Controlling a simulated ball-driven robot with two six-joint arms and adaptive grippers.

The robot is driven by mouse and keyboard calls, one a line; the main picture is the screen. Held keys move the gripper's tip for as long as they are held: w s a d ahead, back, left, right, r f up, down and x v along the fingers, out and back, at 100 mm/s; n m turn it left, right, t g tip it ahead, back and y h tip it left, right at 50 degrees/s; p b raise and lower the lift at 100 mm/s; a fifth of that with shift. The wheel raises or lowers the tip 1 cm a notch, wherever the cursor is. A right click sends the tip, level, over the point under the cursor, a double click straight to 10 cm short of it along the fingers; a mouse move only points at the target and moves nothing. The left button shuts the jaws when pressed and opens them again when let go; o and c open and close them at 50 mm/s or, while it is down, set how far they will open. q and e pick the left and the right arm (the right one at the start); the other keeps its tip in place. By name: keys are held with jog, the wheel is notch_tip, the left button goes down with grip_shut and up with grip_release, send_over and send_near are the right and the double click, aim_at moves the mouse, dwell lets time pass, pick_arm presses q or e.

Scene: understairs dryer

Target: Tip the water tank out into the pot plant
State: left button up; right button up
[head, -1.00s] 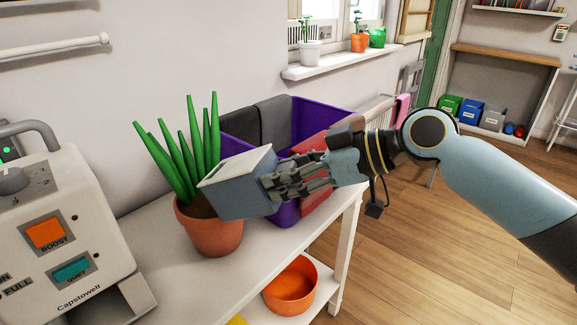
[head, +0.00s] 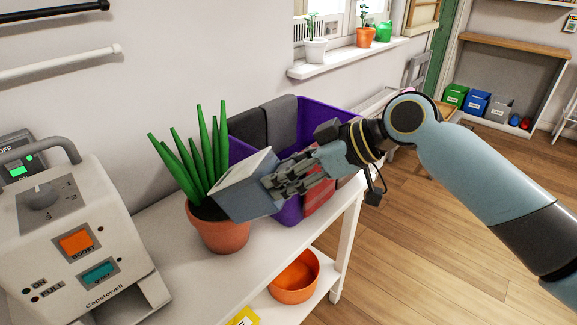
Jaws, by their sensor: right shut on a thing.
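The water tank (head: 241,190) is a grey-blue box with a pale face, held tilted over the right side of the pot plant's rim. My right gripper (head: 283,181) is shut on the tank from its right side. The pot plant (head: 219,236) is a terracotta pot with tall green spiky leaves, upright on the white table. The tank hides part of the pot's rim and soil. I cannot see any water flowing. My left gripper is not in view.
The white Capstowell dryer (head: 75,240) stands at the left. A purple crate (head: 322,115) holding dark and red cloths stands close behind the tank and gripper. An orange bowl (head: 295,280) is on the white table's (head: 190,278) lower shelf. Plants stand on the windowsill (head: 340,60).

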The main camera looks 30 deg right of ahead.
jog(key=shift+w+a+r+g+h+p, duration=0.25)
jog(key=shift+r+p, duration=0.35)
jog(key=shift+p, duration=0.4)
jog(key=shift+w+a+r+g+h+p, duration=0.1)
jog(key=shift+r+g+h+p, duration=0.35)
jog(key=shift+p, duration=0.5)
jog(key=p, duration=0.1)
jog(key=r+g+p, duration=0.1)
jog(key=r+h+p, duration=0.1)
jog(key=p, duration=0.1)
jog(key=shift+w+a+r, duration=0.15)
jog(key=shift+w+a, duration=0.15)
jog(key=shift+w, duration=0.05)
jog(key=shift+w+a+r+g+h+p, duration=0.9)
jog(key=shift+w+g+h+p, duration=0.1)
jog(key=shift+p, duration=1.35)
jog(key=w+a+r+g+h+p, duration=0.1)
jog(key=p, duration=0.2)
jog(key=shift+w+a+r+g+h, duration=0.3)
jog(key=shift+w+a+g, duration=0.1)
jog(key=shift+w+a+r+g+h+p, duration=0.3)
jog(key=shift+w+a+r+g+h, duration=0.35)
jog(key=shift+w+a+g+h, duration=0.25)
jog(key=shift+w, duration=0.1)
